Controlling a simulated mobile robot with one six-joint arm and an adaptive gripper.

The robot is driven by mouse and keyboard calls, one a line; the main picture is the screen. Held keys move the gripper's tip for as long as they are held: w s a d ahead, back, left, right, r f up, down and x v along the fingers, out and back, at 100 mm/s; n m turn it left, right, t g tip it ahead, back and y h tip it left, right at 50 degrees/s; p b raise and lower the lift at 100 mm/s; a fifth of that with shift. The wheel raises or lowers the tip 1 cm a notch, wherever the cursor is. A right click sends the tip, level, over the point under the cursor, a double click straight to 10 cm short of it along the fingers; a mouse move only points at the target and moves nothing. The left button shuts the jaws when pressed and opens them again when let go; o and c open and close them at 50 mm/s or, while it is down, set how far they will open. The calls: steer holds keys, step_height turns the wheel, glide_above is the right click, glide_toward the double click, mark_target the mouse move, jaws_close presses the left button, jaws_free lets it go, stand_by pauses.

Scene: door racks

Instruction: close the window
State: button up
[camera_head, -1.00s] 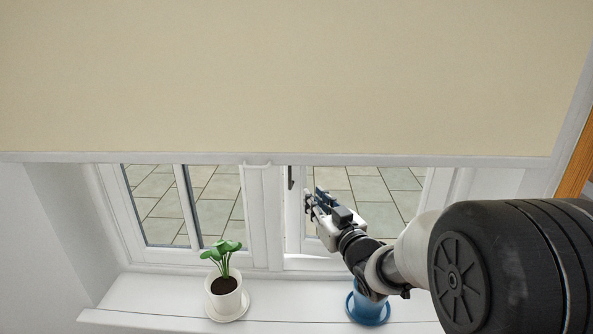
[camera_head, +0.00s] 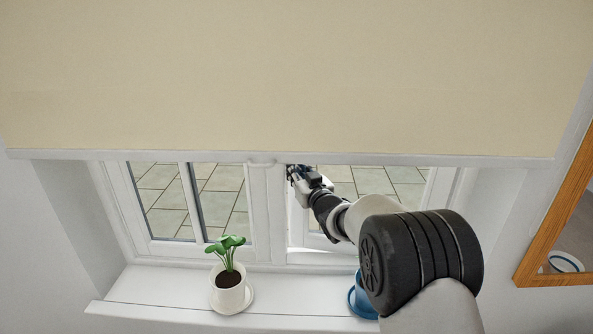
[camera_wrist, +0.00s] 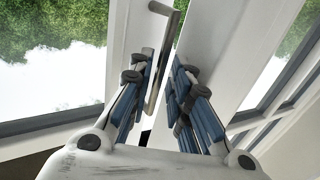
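The white-framed window (camera_head: 266,215) stands behind the sill. Its right sash (camera_head: 325,243) looks ajar, with a bright strip beside the middle post. The grey metal window handle (camera_wrist: 161,48) shows in the wrist view as a bent lever. It lies between the blue-padded fingers of my gripper (camera_wrist: 163,85), closer to the left finger. The fingers are apart; I cannot tell whether either touches the handle. In the head view my gripper (camera_head: 293,175) is at the sash's left edge and hides the handle.
A beige blind (camera_head: 280,80) covers the upper window. On the sill (camera_head: 160,290) stand a potted plant in a white pot (camera_head: 229,296) and a blue pot (camera_head: 358,300), partly hidden behind my arm. A wooden-framed mirror (camera_head: 553,225) hangs at the right.

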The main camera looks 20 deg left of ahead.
jaws_close()
stand_by(0.6)
